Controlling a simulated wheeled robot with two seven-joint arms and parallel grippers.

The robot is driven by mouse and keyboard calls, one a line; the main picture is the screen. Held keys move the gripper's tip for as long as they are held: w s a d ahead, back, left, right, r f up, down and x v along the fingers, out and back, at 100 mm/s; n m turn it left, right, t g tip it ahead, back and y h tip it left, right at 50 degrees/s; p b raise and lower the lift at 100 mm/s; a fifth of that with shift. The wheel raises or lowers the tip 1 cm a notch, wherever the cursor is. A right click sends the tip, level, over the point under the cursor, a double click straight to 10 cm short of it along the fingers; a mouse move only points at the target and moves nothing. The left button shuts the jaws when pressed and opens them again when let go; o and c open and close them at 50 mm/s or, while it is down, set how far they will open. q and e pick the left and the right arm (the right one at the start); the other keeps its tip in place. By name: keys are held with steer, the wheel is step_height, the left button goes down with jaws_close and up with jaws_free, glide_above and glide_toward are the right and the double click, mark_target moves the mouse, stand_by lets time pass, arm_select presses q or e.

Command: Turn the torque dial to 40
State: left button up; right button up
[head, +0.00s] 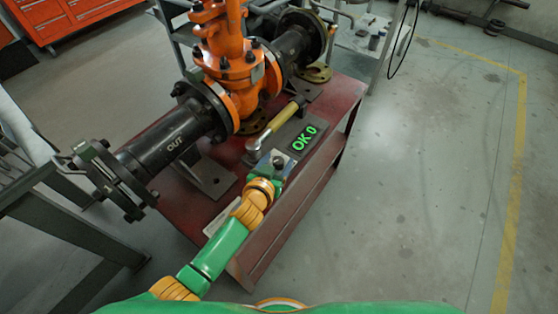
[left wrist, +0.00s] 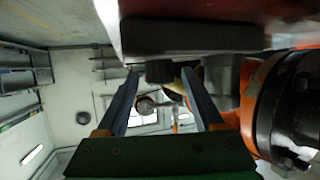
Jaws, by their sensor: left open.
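A torque wrench (head: 275,122) with a yellow handle lies on the red bench beside the orange valve. A black display (head: 304,139) next to it reads "OK 0" in green. My left gripper (head: 273,162) is just in front of the display's near end. In the left wrist view, the left gripper (left wrist: 159,76) has its two blue-grey fingers apart. A short dark knob (left wrist: 159,71), which looks like the dial, shows between the fingertips below a dark box (left wrist: 190,37). Whether the fingers touch it I cannot tell. The dial is not clear in the head view. My right gripper is out of view.
A grey cart stands behind. The floor to the right is clear.

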arm_select(q)
steer(key=shift+w+d+f, duration=0.2)
steer(key=shift+w+f, duration=0.1)
steer(key=shift+w, duration=0.3)
steer(key=shift+s+r, duration=0.1)
